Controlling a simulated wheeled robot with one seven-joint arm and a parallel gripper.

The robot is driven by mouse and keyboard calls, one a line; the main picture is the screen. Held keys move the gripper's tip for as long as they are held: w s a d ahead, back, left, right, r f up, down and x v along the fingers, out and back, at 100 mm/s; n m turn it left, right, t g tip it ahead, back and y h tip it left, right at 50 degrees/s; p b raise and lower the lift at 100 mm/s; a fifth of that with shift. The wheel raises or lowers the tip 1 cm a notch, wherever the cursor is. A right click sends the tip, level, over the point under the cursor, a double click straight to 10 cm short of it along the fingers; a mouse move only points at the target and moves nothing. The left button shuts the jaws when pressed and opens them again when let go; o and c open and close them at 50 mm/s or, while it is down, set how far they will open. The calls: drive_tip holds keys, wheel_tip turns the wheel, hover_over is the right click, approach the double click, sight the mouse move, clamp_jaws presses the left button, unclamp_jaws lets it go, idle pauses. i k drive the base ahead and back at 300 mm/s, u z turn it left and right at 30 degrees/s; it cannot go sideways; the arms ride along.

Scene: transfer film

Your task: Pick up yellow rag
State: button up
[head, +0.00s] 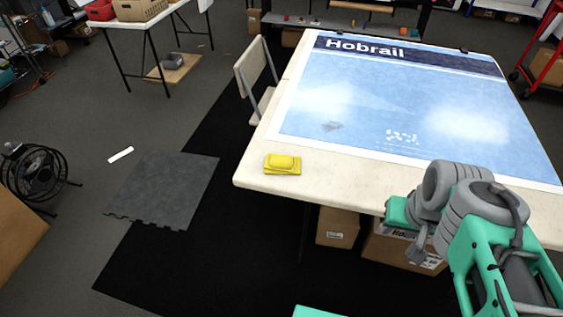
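A folded yellow rag (282,164) lies near the left front corner of the cream table (330,178) in the head view. My arm comes in from the lower right, and its grey and green end, with what looks like my gripper (420,243), is at the table's front edge. It is well to the right of the rag and apart from it. The fingers are too small and too hidden by the arm to tell whether they are open or shut. The rag is fully in view.
A blue Hobrail poster (400,95) covers most of the tabletop. A chair (256,75) stands at the table's left side. Cardboard boxes (337,227) sit under the table. A black fan (38,175) and a grey floor mat (165,188) are on the left.

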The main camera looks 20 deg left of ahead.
sight(276, 164)
drive_tip(key=k, duration=0.45)
drive_tip(key=u, duration=1.4)
drive_tip(key=i, duration=1.7)
drive_tip(key=z, duration=0.25)
